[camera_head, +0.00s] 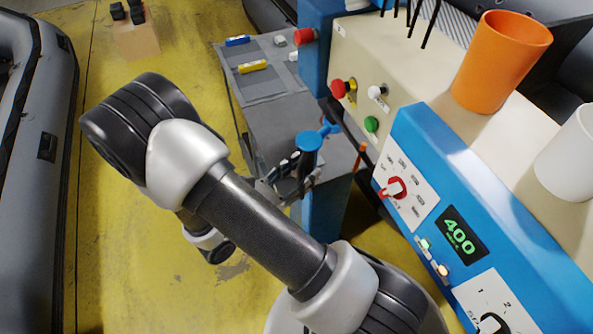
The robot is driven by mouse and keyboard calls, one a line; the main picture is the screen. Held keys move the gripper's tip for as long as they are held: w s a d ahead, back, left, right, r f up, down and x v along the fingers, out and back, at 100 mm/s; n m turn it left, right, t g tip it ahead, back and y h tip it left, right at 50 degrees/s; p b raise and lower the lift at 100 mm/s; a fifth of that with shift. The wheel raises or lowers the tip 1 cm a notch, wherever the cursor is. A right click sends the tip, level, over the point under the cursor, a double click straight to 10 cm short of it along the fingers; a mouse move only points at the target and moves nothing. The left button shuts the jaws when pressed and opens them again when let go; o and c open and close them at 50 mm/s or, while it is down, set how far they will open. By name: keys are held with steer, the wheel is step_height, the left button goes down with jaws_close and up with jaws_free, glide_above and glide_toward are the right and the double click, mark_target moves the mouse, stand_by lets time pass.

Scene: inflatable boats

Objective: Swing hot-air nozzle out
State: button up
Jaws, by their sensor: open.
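The welding machine (365,50) has a cream body on the right, with a blue control box (440,165) whose green display reads 400. A round blue knob (308,141) stands beside the machine, with a blue forked piece (327,130) at its right. I cannot make out the hot-air nozzle for sure; it may be in this cluttered, partly hidden area. My gripper (289,172) is open, at the blue knob, just below and left of it in the picture. My arm hides part of the gripper, and I cannot tell whether the fingers touch anything.
A grey table (266,84) behind the gripper holds blue and yellow tools. Red and green buttons sit on the machine. An orange cup (500,60) and a white cup (570,155) stand on top. A grey boat (40,150) lies left; the yellow floor between is mostly clear.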

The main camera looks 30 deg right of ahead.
steer(key=shift+s, duration=0.15)
steer(key=v, duration=1.2)
steer(key=shift+a, duration=0.1)
stand_by(0.4)
